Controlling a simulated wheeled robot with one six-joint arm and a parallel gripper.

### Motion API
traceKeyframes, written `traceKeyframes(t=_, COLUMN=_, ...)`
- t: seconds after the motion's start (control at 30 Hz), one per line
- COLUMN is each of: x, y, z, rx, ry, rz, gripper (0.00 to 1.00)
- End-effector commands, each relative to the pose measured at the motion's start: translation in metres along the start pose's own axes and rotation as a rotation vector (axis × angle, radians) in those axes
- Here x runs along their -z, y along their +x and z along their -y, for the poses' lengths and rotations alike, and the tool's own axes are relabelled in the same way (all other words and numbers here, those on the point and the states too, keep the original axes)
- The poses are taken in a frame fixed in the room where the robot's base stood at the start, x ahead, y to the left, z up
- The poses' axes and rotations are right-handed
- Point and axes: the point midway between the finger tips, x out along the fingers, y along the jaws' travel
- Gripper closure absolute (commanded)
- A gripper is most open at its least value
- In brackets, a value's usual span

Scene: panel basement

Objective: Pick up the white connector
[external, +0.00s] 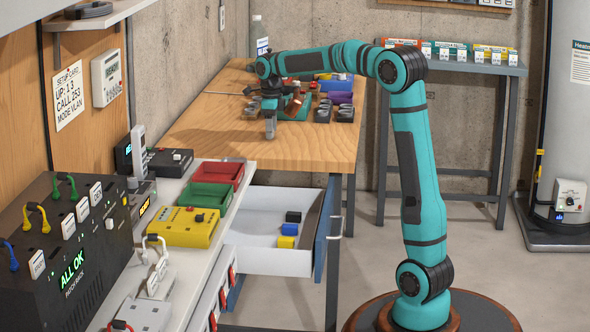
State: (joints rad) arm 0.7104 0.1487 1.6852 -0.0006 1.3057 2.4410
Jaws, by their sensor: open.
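No white connector can be told for certain in the external view. A small white looped piece (154,243) stands at the front right of the black patch box (62,238), and it is too small to tell if it is a connector. Black (293,217), blue (290,229) and yellow (286,242) blocks lie in the open white drawer. My gripper (270,122) points down over the wooden bench, far from the patch box. It is open, and nothing shows between its fingers. Whether it touches the bench cannot be told.
Red (220,173) and green (206,195) trays and a yellow box (185,227) stand on the left counter. The open drawer (262,257) juts out below the wooden bench (312,150). Dark cups, a purple tray and other items crowd the bench behind my gripper.

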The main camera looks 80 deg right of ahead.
Motion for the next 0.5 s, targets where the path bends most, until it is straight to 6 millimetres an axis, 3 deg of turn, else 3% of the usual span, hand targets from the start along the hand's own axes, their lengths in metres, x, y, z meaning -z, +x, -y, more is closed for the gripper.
traceKeyframes(t=0.17, x=-0.0001, y=-0.0002, z=0.0001, rx=0.000, ry=0.000, rz=0.000, gripper=0.38)
traceKeyframes(t=0.4, x=-0.0001, y=-0.0004, z=0.0001, rx=0.001, ry=0.000, rz=0.001, gripper=0.85)
traceKeyframes(t=0.5, x=-0.0001, y=-0.0005, z=0.0001, rx=0.000, ry=0.000, rz=0.001, gripper=0.86)
